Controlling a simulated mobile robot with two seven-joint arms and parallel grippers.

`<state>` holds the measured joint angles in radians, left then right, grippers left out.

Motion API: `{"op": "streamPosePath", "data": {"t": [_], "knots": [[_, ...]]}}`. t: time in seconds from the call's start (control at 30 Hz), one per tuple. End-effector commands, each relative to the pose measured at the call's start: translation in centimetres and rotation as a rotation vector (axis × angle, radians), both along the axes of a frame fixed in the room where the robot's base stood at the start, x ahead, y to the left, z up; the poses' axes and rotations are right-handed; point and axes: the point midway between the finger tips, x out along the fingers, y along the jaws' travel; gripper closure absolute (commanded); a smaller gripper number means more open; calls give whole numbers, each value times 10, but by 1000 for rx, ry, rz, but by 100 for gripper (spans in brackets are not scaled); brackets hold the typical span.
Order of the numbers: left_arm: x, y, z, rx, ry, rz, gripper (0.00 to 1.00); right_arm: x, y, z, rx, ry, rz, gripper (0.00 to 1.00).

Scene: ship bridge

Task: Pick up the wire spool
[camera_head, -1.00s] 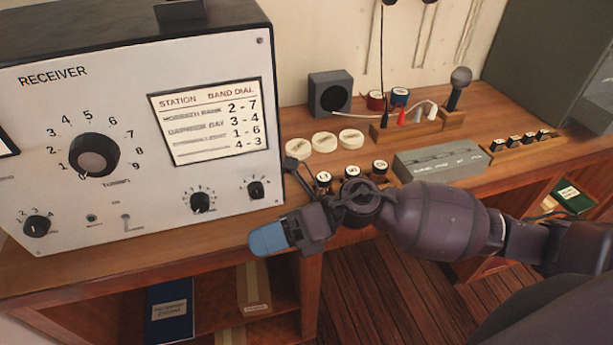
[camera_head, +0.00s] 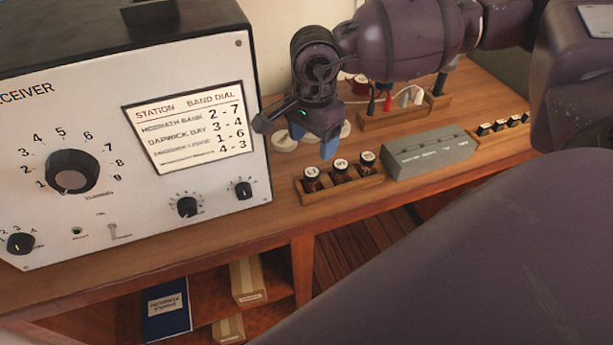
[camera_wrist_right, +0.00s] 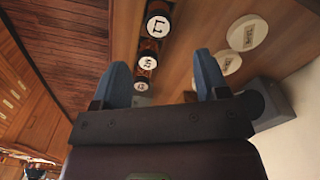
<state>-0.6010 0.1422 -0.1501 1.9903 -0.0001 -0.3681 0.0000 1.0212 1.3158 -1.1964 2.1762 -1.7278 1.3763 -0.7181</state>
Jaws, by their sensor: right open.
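A red spool-like cylinder (camera_head: 360,89) stands at the back of the bench, mostly hidden behind my right arm; I take it for the wire spool, though its wire is too small to tell. My right gripper (camera_head: 328,149) points down above the bench, left of and nearer than this cylinder, and covers part of the white round discs (camera_head: 296,131). In the right wrist view the two blue fingers of the gripper (camera_wrist_right: 164,74) are apart, with nothing held between them. My left gripper is not in view.
A wooden rack (camera_head: 345,195) with several dark, white-topped coils, one a coil marked L1 (camera_wrist_right: 157,24), stands in front of the gripper. The receiver (camera_head: 90,120) is close on the left. A grey box (camera_head: 432,155) and a rack of plugs (camera_head: 405,122) stand to the right.

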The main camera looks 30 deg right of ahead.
Motion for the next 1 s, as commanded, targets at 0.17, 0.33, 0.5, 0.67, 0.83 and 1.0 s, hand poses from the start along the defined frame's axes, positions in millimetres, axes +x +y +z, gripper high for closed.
{"op": "streamPosePath", "data": {"t": [0.17, 0.33, 0.5, 0.67, 0.83, 1.0], "knots": [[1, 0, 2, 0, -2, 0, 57, -1, 0, -23, -1, 4, 1, 32], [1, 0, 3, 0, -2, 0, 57, 0, 1, -45, 1, 3, 0, 32], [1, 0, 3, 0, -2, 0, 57, -1, 1, -55, 1, 2, 0, 32], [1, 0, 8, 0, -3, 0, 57, -2, 1, -70, 1, 5, 1, 32], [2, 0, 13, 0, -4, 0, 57, -2, 2, -93, 2, 3, 0, 32], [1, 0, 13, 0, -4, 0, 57, -2, 1, -105, 1, 2, -1, 32]]}}
